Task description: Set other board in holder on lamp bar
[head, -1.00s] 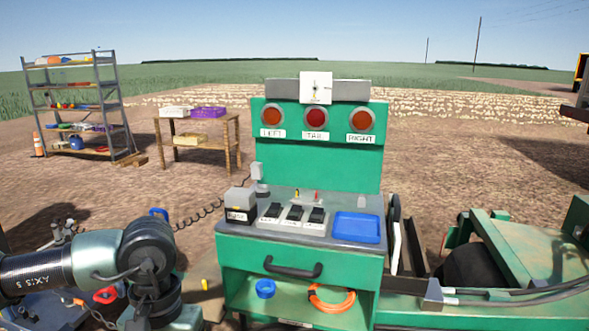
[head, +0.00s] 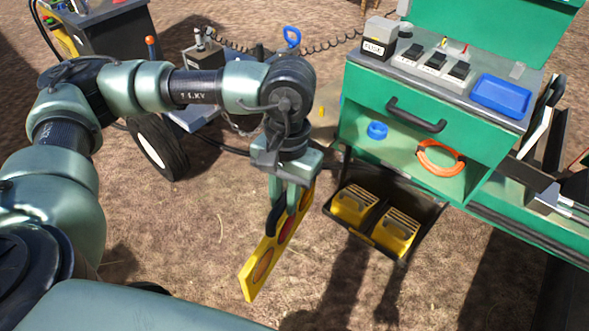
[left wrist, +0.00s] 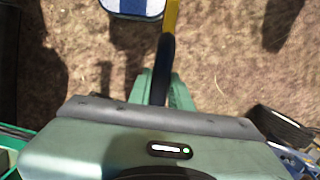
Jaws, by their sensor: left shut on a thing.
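In the head view a flat yellow board (head: 262,266) with round red and orange discs hangs below my left gripper (head: 283,212). The gripper points down and is shut on the board's upper part, which the fingers partly hide. The board is in the air, left of the green bench. In the left wrist view the board shows as a narrow yellow strip (left wrist: 172,14) beyond the fingers (left wrist: 160,88). Only the lower part of the green lamp panel (head: 470,35) is in view. The lamp bar and its holder are out of view. My right gripper is not in view.
The green bench (head: 400,150) carries switches, a blue tray (head: 501,95) and a drawer handle. Yellow pedals (head: 395,232) stand below it. A wheeled cart (head: 160,145) is at the left. Bare soil lies between.

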